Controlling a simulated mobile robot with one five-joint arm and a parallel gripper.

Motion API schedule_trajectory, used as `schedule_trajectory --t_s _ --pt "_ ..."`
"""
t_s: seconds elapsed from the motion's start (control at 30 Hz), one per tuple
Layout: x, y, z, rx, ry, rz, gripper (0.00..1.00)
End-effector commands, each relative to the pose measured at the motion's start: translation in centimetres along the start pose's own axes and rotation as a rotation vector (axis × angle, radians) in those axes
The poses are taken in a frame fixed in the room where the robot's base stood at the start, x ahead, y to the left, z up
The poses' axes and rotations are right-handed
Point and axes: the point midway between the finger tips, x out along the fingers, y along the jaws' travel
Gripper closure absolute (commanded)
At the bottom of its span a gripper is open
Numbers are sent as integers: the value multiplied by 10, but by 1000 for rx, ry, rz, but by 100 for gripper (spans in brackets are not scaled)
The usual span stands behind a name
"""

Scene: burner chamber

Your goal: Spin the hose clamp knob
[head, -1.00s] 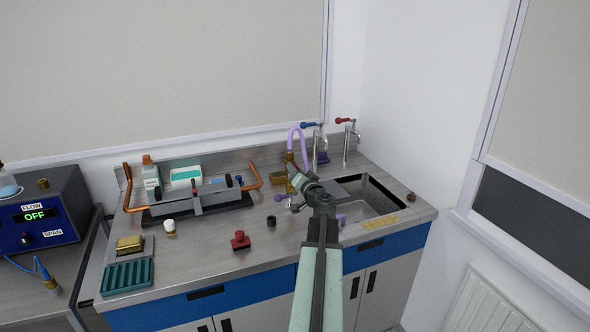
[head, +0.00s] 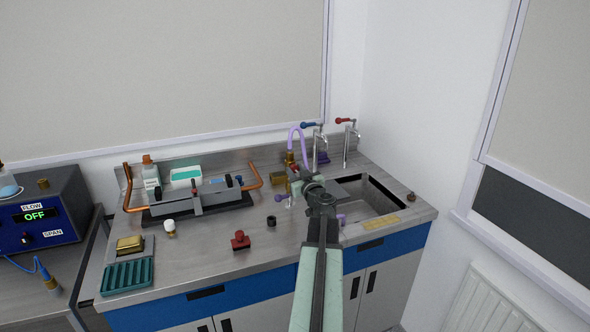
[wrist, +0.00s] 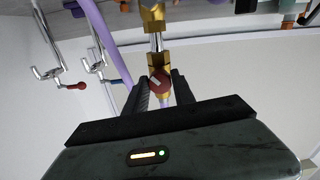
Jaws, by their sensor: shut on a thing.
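The hose clamp knob (wrist: 158,80) is small, round and red with a pale stripe. In the wrist view it sits between the two dark fingers of my gripper (wrist: 160,88), which is shut on it. A brass and silver fitting (wrist: 153,25) lines up with the knob, and a purple hose (wrist: 100,30) runs beside it on the left. In the head view my gripper (head: 293,171) reaches the brass fitting at the back of the counter, below the looped purple hose (head: 292,133). My arm hides the knob there.
Two taps, one blue-handled (head: 311,125) and one red-handled (head: 346,121), stand right of the hose. The sink (head: 375,196) is to the right. A burner assembly with copper pipes (head: 133,209) stands left. The front counter holds a red knobbed piece (head: 240,241).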

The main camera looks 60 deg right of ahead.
Motion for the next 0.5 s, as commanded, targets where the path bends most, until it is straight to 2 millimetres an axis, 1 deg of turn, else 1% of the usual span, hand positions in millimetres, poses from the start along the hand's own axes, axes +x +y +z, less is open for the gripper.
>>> schedule_trajectory --t_s 0.03,0.07,0.1,0.17,0.2,0.5 --pt "0 -1 0 -80 1 -2 100" --pt "0 -1 0 -92 1 -2 64" --pt "0 -1 0 -88 1 -2 53" --pt "0 -1 0 -86 1 -2 36" --pt "0 0 0 -86 0 -1 33" --pt "-1 0 0 -84 0 0 33"
